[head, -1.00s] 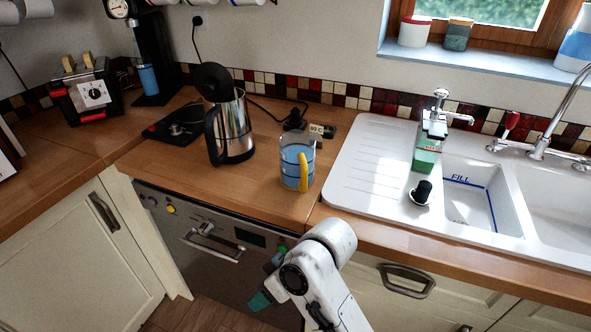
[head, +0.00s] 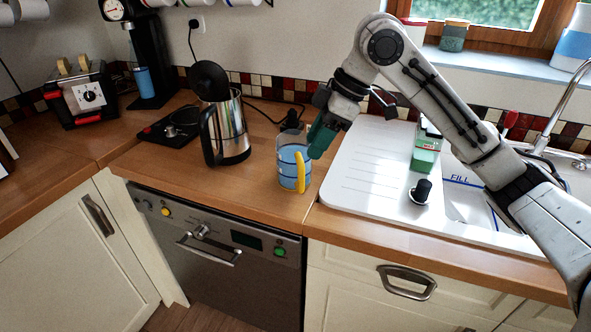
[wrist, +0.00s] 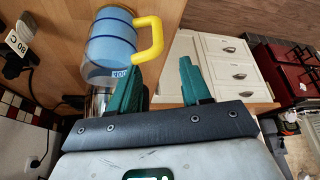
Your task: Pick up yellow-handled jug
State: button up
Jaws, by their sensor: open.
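The yellow-handled jug (head: 291,163) is clear with blue bands and stands upright on the wooden counter, left of the sink. Its yellow handle (head: 300,172) faces the front right in the head view. In the wrist view the jug (wrist: 110,42) is at the upper left, with the handle (wrist: 149,40) reaching right. My gripper (head: 316,140) has green fingers and is at the jug's upper right in the head view. In the wrist view my gripper (wrist: 160,80) is open and empty, its fingers just short of the handle.
A steel kettle (head: 231,130) with its lid up stands left of the jug. The white sink (head: 365,165) is on the right, with a green soap dispenser (head: 424,155). A coffee machine (head: 150,55) and toaster (head: 90,95) stand at the back left. The front counter is clear.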

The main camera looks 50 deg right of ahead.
aim_at(296, 167)
jog(key=x, duration=0.3)
jog(key=s+d+x, duration=0.1)
jog(key=x, duration=0.2)
jog(key=f+x, duration=0.1)
jog(key=x, duration=0.3)
jog(key=shift+s+d+r, duration=0.1)
jog(key=shift+s+d, duration=0.15)
jog(key=shift+c, duration=0.2)
grip_shut()
jog(key=shift+r, duration=0.1)
